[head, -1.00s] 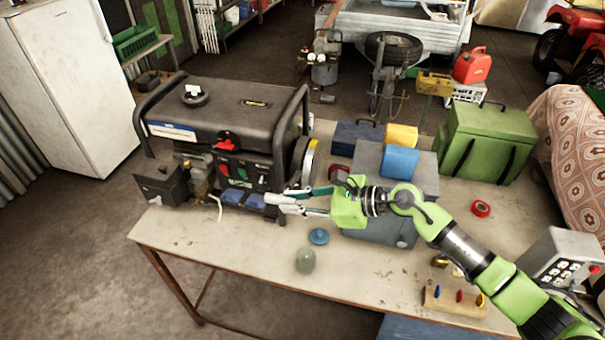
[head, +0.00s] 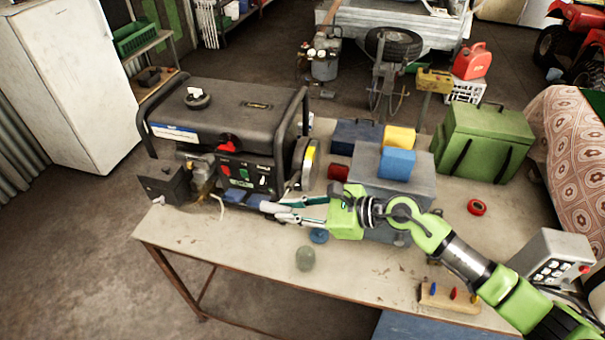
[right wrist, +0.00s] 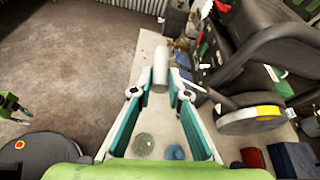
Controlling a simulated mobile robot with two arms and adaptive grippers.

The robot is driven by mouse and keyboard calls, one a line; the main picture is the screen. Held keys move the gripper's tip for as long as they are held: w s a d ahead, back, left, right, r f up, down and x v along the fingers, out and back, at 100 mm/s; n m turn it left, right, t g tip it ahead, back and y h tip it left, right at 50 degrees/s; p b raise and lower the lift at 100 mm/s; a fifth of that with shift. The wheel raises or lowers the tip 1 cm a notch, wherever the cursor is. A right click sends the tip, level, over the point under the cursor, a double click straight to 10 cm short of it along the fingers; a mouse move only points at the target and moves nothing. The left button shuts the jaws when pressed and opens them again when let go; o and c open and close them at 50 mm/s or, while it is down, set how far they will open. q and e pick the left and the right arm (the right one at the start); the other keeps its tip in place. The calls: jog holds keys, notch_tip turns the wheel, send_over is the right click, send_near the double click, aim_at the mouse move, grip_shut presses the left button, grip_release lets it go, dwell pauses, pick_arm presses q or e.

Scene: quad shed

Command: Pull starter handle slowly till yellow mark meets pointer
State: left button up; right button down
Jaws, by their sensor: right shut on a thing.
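The generator (head: 235,110) stands on the bench at left, its starter disc (head: 296,180) on its right side. A yellow mark (head: 310,153) shows on the disc rim, and it also shows in the right wrist view (right wrist: 267,111). I cannot clearly make out the pointer. My right gripper (right wrist: 160,92) is shut on the pale grey starter handle (right wrist: 160,70), apart from the disc. In the head view the right gripper (head: 283,213) is in front of the generator's lower right corner. A thin pale line, perhaps the cord, runs towards the disc.
A grey box (head: 420,183) with a blue block (head: 397,163) sits close behind my right arm. A blue round piece (head: 319,236) and a greenish glass ball (head: 305,258) lie near the gripper. The bench's front left (head: 220,255) is clear.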

jog(key=s+a+r+p, duration=0.2)
jog(key=s+p, duration=0.1)
jog(key=s, duration=0.3)
dwell(1.3)
jog(key=shift+s+a+r, duration=0.1)
jog(key=shift+s, duration=0.15)
dwell(0.5)
jog(key=w+d+f+b, duration=0.2)
jog(key=w+b, duration=0.4)
jog(key=b, duration=0.2)
jog(key=w+d+f+b, duration=0.2)
jog(key=w+f+b, duration=0.1)
jog(key=w+b, duration=0.3)
jog(key=shift+w+b, duration=0.35)
jog(key=shift+b, duration=0.7)
jog(key=shift+d, duration=0.1)
